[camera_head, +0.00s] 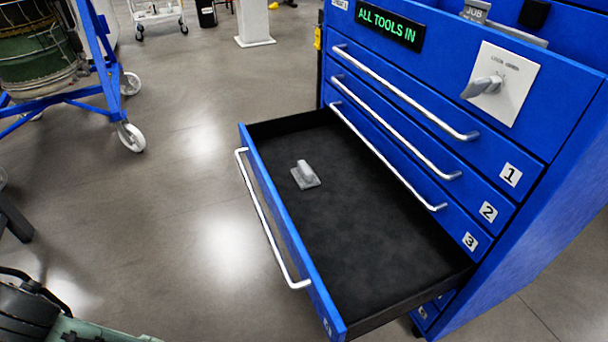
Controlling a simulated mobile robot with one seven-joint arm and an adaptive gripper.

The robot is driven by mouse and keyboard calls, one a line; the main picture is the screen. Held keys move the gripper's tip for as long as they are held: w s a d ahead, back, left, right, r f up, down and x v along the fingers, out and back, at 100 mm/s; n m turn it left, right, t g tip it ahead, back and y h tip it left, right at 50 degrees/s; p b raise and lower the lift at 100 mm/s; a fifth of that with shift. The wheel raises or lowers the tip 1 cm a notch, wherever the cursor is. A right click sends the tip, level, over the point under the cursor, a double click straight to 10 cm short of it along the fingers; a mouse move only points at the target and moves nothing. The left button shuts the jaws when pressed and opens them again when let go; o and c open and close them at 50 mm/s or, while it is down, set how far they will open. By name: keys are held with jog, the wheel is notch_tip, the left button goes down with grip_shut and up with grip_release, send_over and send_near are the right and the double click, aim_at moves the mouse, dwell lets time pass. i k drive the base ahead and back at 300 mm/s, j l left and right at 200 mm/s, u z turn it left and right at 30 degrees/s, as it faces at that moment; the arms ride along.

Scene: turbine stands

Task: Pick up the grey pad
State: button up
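The grey pad (306,179) is a small, light grey square plate with an upright grip on top. It lies on the black floor of the open drawer (375,240), towards the drawer's front panel and left of the middle. Nothing covers it and nothing touches it from the sides. My gripper's fingers do not show. Only dark and grey-green parts, which look like my arm, show at the bottom left, well apart from the drawer.
The blue cabinet (540,210) has closed drawers with silver handles above the open one. A grey knob on a white plate (502,82) and a green "ALL TOOLS IN" display (390,24) are on it. A blue wheeled stand (95,75) is at the upper left. Floor between is clear.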

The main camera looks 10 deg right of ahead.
aim_at(304, 176)
jog(key=i+j, duration=0.35)
jog(key=i, duration=0.15)
jog(key=i+j, duration=0.35)
jog(key=i, duration=0.2)
jog(key=i+j, duration=0.3)
jog(key=i, duration=0.2)
jog(key=i+j, duration=0.35)
jog(key=i, duration=0.2)
jog(key=i+j+z, duration=0.1)
jog(key=z, duration=0.25)
jog(key=i+j+z, duration=0.15)
jog(key=z, duration=0.25)
jog(key=i+j+z, duration=0.1)
jog(key=z, duration=0.25)
jog(key=k+z, duration=0.2)
jog(key=k+l, duration=0.1)
jog(key=l, duration=0.2)
jog(key=k+l, duration=0.1)
jog(key=l, duration=0.25)
jog(key=k+l, duration=0.1)
jog(key=l, duration=0.2)
